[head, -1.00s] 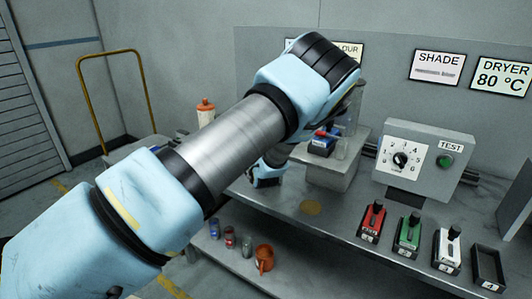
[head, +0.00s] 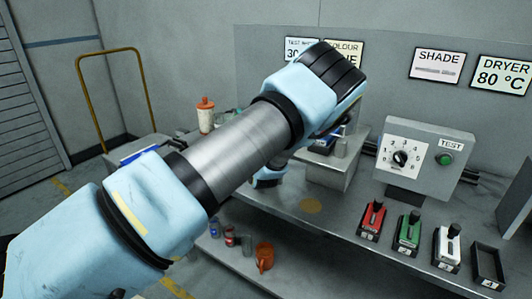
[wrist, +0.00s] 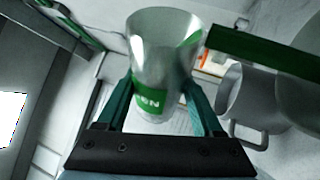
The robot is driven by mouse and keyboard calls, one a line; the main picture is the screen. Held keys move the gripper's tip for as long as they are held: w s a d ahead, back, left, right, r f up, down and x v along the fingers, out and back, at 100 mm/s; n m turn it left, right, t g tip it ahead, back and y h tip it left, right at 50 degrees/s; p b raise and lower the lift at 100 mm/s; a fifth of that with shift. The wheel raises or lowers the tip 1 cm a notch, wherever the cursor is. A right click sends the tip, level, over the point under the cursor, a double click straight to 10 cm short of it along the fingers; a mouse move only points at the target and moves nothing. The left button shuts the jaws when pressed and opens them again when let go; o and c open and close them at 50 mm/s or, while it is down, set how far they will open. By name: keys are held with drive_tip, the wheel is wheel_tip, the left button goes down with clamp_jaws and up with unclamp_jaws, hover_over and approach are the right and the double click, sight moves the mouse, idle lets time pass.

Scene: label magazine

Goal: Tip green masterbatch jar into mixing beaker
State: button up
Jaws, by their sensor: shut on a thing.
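The green masterbatch jar (wrist: 158,60) is a pale, see-through cup with a green label ending in "EN". In the wrist view my gripper (wrist: 160,95) is shut around its sides with green fingers. The jar's mouth faces the upper part of the picture, with some green showing inside the right rim. A grey, handled vessel (wrist: 248,100), probably the mixing beaker, is to the right of the jar and apart from it in that view. In the head view my arm hides my gripper and the held jar.
A green bar (wrist: 270,52) crosses the upper right of the wrist view. On the bench (head: 335,220) are a grey block (head: 330,172), a TEST box (head: 425,160) and red, green and white slotted units.

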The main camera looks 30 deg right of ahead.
drive_tip(key=shift+s+d+f+m+h+b, duration=0.1)
drive_tip(key=shift+f+m+h+b, duration=0.2)
drive_tip(key=shift+f+m+b, duration=0.5)
drive_tip(key=shift+d+f+m+h+b, duration=0.1)
drive_tip(key=shift+f+m+h+b, duration=0.2)
drive_tip(key=shift+f, duration=0.9)
idle(0.4)
